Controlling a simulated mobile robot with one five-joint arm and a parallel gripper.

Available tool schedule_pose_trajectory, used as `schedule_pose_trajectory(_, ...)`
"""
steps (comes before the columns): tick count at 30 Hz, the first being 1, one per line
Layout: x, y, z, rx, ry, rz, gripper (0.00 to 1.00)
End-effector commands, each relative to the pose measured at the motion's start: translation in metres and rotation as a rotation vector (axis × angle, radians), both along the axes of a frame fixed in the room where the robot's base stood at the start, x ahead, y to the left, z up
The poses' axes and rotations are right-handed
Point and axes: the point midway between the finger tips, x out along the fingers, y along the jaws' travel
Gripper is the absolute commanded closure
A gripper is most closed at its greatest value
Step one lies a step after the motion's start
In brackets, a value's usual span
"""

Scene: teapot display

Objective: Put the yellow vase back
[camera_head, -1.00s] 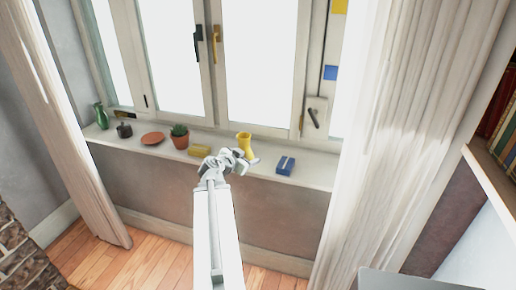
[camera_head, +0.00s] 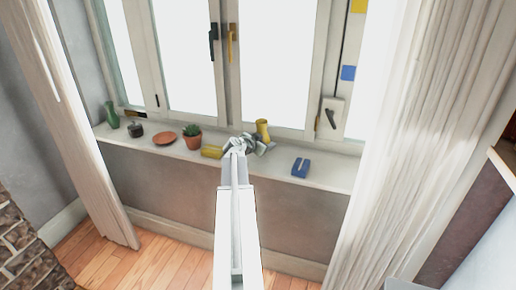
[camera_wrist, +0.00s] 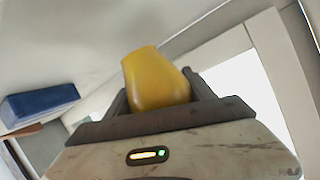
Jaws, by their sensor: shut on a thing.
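The yellow vase (camera_head: 262,130) is at the window sill in the head view, just beyond my gripper (camera_head: 262,146). In the wrist view the yellow vase (camera_wrist: 156,80) sits between the two dark fingers of my gripper (camera_wrist: 160,98), which are shut on it. Its lower part is hidden by my gripper in the head view, so I cannot tell whether it touches the sill (camera_head: 335,172).
On the sill stand a green vase (camera_head: 112,115), a dark pot (camera_head: 136,130), a terracotta dish (camera_head: 164,138), a potted cactus (camera_head: 193,140), a yellow block (camera_head: 212,152) and a blue block (camera_head: 300,168). The blue block also shows in the wrist view (camera_wrist: 40,103). Curtains (camera_head: 395,150) hang at both sides.

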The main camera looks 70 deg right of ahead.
Motion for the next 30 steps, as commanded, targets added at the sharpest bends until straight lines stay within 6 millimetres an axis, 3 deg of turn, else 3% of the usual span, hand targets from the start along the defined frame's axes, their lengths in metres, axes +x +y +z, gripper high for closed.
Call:
schedule_pose_trajectory(6, 0.003, -0.004, -0.004, 0.0, 0.001, 0.004, 0.94)
schedule_pose_trajectory(13, -0.001, -0.005, -0.039, 0.0, 0.0, -0.001, 0.94)
schedule_pose_trajectory(24, 0.005, -0.003, -0.04, 0.001, 0.001, 0.006, 0.94)
schedule_pose_trajectory(25, 0.005, -0.003, -0.038, 0.0, 0.0, 0.006, 0.29)
schedule_pose_trajectory(27, 0.005, -0.003, -0.038, 0.0, 0.0, 0.006, 0.16)
schedule_pose_trajectory(30, 0.005, -0.003, -0.038, 0.001, 0.0, 0.005, 0.16)
